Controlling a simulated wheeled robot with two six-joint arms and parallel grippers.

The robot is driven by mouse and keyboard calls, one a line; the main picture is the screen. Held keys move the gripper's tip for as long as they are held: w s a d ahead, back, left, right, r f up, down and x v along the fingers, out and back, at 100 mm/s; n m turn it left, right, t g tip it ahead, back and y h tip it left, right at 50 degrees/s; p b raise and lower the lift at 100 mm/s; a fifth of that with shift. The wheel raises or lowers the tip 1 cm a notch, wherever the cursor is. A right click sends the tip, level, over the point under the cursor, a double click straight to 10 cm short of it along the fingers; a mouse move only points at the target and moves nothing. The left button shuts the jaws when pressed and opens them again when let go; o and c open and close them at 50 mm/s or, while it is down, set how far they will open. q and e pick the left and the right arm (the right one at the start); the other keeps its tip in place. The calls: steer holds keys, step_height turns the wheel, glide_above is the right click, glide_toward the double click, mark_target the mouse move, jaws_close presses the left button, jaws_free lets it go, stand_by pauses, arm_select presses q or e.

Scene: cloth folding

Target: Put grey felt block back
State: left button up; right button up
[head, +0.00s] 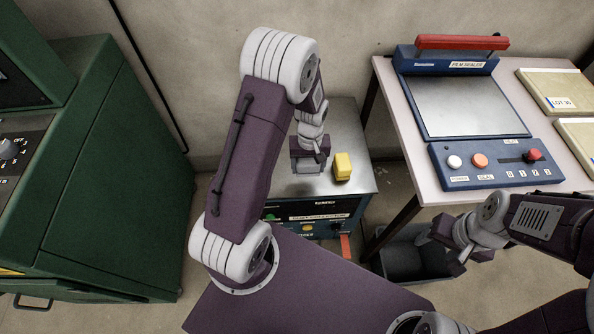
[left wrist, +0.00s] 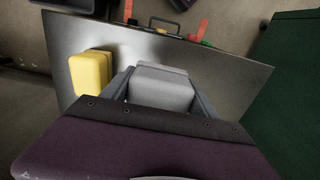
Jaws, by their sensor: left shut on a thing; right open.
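The grey felt block (left wrist: 160,88) sits between the fingers of my left gripper (left wrist: 163,98) in the left wrist view. In the head view my left gripper (head: 308,168) points down over the metal top of a cabinet (head: 352,122), shut on the block, which is mostly hidden there. I cannot tell whether the block touches the top. A yellow block (head: 342,167) stands on the top just right of the gripper; it also shows in the left wrist view (left wrist: 91,76), apart from the grey block. My right gripper (head: 446,248) is open and empty at the lower right.
A white table (head: 398,112) at the right carries a blue film sealer (head: 466,95) and labelled packs (head: 556,90). A dark bin (head: 412,258) stands below, near my right gripper. A green machine (head: 125,190) stands at the left. The cabinet front has controls.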

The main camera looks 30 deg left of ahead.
arm_select(q)
steer(key=a+f, duration=0.1)
steer(key=a, duration=0.2)
steer(key=a+f, duration=0.1)
steer(key=shift+w+a+f, duration=0.2)
steer(key=shift+w+f, duration=0.1)
steer(key=shift+w, duration=0.05)
step_height(320, 180, down, 4)
steer(key=shift+f+b, duration=0.1)
steer(key=shift+b, duration=0.75)
steer(key=shift+f, duration=0.1)
steer(key=o, duration=1.9)
